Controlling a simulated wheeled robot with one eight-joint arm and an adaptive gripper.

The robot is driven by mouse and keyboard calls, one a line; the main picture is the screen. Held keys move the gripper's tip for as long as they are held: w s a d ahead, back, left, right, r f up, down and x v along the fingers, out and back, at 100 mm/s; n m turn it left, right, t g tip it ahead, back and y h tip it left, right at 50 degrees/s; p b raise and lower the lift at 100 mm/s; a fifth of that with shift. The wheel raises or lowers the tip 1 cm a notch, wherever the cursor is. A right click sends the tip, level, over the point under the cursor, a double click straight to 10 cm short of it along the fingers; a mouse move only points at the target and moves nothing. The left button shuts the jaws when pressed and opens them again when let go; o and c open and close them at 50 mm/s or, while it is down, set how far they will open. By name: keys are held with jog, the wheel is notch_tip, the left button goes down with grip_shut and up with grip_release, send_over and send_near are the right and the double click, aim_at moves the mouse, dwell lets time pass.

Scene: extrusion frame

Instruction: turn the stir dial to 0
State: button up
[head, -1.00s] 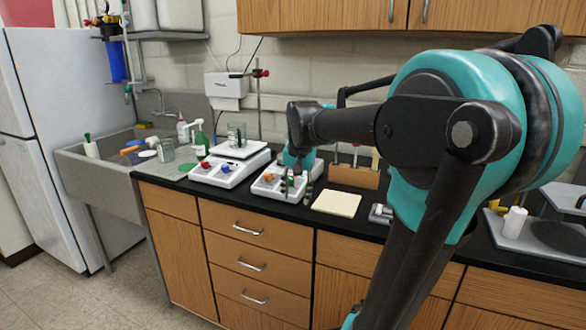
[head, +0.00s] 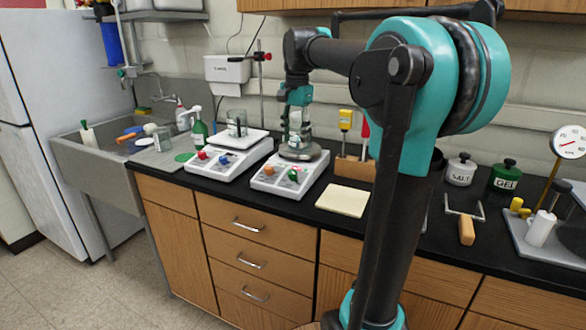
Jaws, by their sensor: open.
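The right stirrer unit (head: 262,185) is a white box on the black counter with a dark round plate (head: 312,155). Its sloped front has an orange dial (head: 269,171) and a green dial (head: 293,175). The labels are too small to read, so I cannot tell which is the stir dial or its setting. A glass vessel seems to stand on the plate, partly hidden by my gripper. My gripper (head: 294,128) points down above this unit, higher than the dials and apart from them. It is open and small in view.
A similar left unit (head: 215,172) has a red dial (head: 202,155), a blue dial (head: 224,160) and a beaker (head: 237,124) on its white plate. A cream pad (head: 343,199) lies to the right; a wooden rack (head: 355,167) stands behind.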

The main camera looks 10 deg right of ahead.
aim_at(293, 171)
jog(key=f, duration=1.1)
jog(key=shift+w+a, duration=0.2)
jog(key=shift+w, duration=0.05)
grip_shut()
